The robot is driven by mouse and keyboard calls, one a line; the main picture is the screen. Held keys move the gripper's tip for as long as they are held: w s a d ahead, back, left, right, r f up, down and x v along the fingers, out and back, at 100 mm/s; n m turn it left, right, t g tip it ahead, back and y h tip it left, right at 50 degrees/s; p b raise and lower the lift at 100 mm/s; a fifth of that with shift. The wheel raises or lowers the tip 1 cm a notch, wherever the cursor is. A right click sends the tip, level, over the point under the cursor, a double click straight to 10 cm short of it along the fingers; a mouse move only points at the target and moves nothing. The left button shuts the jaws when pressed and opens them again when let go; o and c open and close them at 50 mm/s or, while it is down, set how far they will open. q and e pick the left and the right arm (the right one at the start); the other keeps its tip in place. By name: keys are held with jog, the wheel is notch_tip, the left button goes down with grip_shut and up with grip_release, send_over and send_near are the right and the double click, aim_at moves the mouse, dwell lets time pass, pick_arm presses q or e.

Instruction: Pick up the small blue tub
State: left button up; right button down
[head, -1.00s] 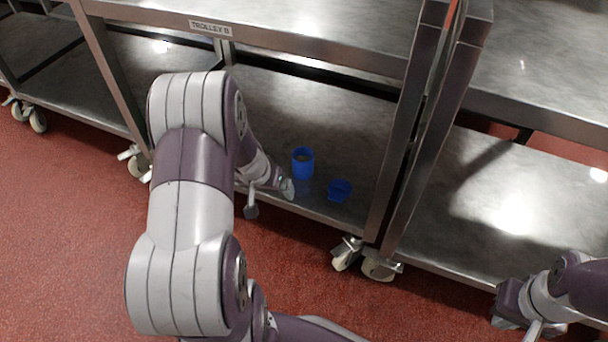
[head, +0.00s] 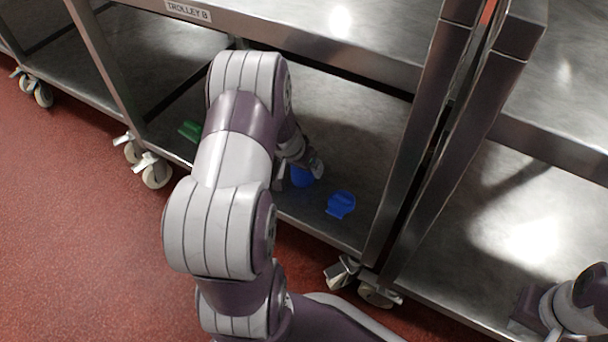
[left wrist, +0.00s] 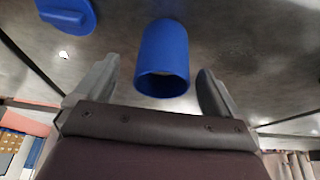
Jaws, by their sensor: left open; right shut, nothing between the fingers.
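My left gripper (left wrist: 157,92) is open, with a finger to either side and visible gaps to the tub. In the head view my left gripper (head: 306,166) is at the tub, mostly hidden by its own arm. My right gripper (head: 528,314) is shut and empty at the lower right, away from the tub.
A flat blue piece (head: 341,204) lies right of the tub; it also shows in the left wrist view (left wrist: 68,12). A green object (head: 190,131) lies further left on the shelf. The upper shelf edge (head: 300,52) and steel posts (head: 420,150) frame the space.

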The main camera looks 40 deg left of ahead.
pick_arm(q)
jog(key=b+x, duration=0.1)
jog(key=x, duration=0.2)
jog(key=b+x, duration=0.1)
jog(key=x, duration=0.1)
jog(key=shift+w+a+b, duration=0.25)
jog(key=shift+w+b, duration=0.05)
jog(key=shift+b, duration=0.05)
jog(key=c, duration=1.1)
jog(key=shift+r, duration=0.1)
